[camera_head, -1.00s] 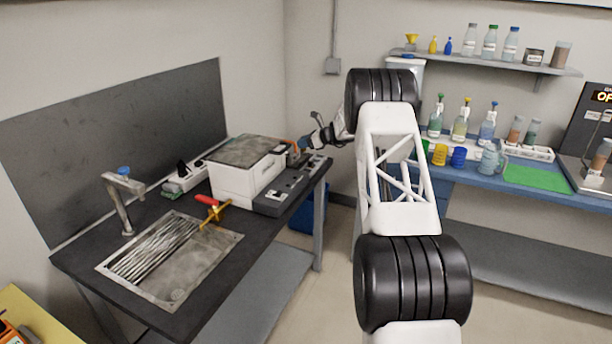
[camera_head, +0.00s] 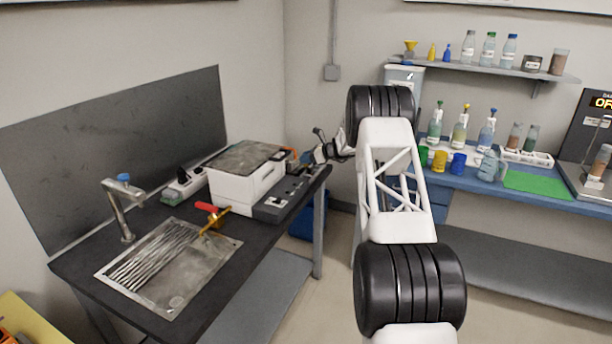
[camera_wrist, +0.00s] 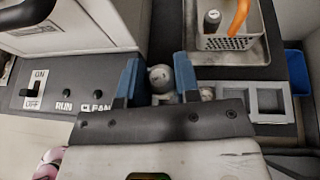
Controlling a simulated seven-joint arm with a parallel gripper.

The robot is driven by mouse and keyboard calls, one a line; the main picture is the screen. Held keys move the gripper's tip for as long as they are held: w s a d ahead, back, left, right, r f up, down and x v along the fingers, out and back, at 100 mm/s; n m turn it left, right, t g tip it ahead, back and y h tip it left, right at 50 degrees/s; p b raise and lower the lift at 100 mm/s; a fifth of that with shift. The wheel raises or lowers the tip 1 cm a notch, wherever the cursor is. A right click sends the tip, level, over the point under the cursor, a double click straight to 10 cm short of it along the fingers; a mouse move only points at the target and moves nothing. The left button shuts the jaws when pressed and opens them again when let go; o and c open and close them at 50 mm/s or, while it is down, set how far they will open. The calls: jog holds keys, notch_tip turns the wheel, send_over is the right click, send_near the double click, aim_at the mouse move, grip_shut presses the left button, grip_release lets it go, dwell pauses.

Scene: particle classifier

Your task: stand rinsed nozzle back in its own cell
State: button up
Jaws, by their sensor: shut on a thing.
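My gripper (camera_wrist: 156,82) has its two blue fingers shut on a small pale grey, rounded nozzle (camera_wrist: 160,78) in the wrist view. A grey rack with square cells (camera_wrist: 287,101) lies just right of the fingers. Two of its cells look empty, and a pale thing (camera_wrist: 207,92) shows at its left end, partly hidden by my gripper. Whether the nozzle's lower end touches anything is hidden. In the head view my gripper (camera_head: 309,158) is small, at the far right end of the dark bench, and the nozzle cannot be made out.
A metal tray (camera_wrist: 260,55) with a perforated basket (camera_wrist: 232,43) stands beyond the rack; a dark-topped cylinder and an orange curved thing are in it. The white machine (camera_head: 235,184) and its switch panel (camera_wrist: 70,98) are at left. A blue bin (camera_wrist: 297,70) is at right.

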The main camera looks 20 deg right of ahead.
aim_at(306, 166)
jog(key=shift+f, duration=1.8)
jog(key=shift+f, duration=1.85)
jog(key=shift+f, duration=0.2)
jog(key=o, duration=0.7)
jog(key=shift+r, duration=0.2)
jog(key=v, duration=1.2)
